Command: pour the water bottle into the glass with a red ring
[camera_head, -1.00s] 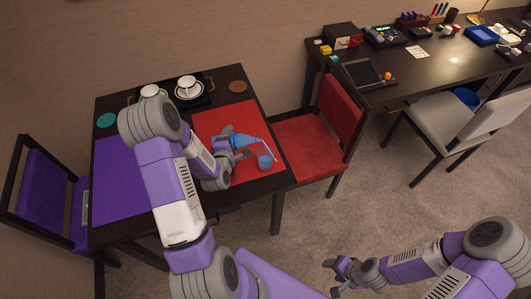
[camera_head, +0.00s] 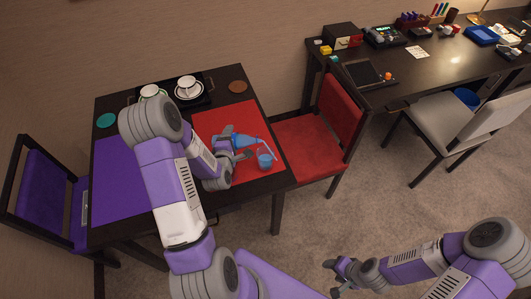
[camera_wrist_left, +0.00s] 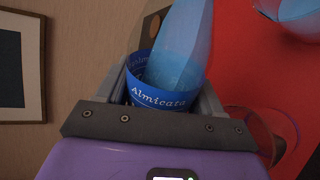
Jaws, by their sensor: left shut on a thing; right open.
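The blue water bottle (camera_head: 236,141) is tipped far over above the red placemat, its neck towards the right. My left gripper (camera_head: 241,155) is shut around it; the left wrist view shows the blue "Almicata" label (camera_wrist_left: 165,92) between the fingers. A glass with blue water (camera_head: 265,161) stands under the bottle's mouth. A thin pale line runs from the mouth towards the glass. In the left wrist view a blue-tinted glass (camera_wrist_left: 288,14) is cut off top right, and a clear glass (camera_wrist_left: 262,137) shows beside the gripper. I cannot make out a red ring for certain. My right gripper (camera_head: 343,275) is open and empty.
The red placemat (camera_head: 213,120) lies on the dark table. A black tray (camera_head: 205,99) with white cups stands at the back. A brown coaster (camera_head: 237,87), a green coaster (camera_head: 106,120) and a purple placemat (camera_head: 120,180) lie around. A red chair (camera_head: 310,150) stands at right.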

